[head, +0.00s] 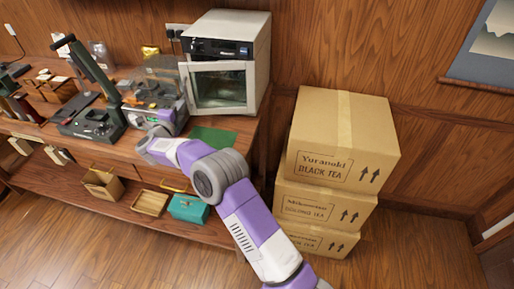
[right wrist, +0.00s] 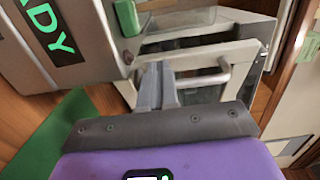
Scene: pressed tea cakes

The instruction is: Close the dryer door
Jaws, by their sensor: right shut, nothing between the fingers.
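The dryer (head: 258,50) is a white box at the back right of the bench, with a dark panel above its glazed door (head: 219,110). The door seems to stand a little ajar, but how far is hard to tell. In the right wrist view the door's pale frame (right wrist: 191,60) and its bar handle (right wrist: 217,79) show just beyond my fingers. My right gripper (right wrist: 157,72) is shut and empty, in front of the door; I cannot tell whether it touches it. In the head view the gripper is mostly hidden beside a grey machine. My left gripper is not in view.
The grey machine (head: 143,117) with a lit green display (right wrist: 47,25) stands close left of the dryer. A green mat (head: 216,139) lies in front. A lever press (head: 90,125) stands further left. Stacked cartons (head: 340,135) stand right of the bench.

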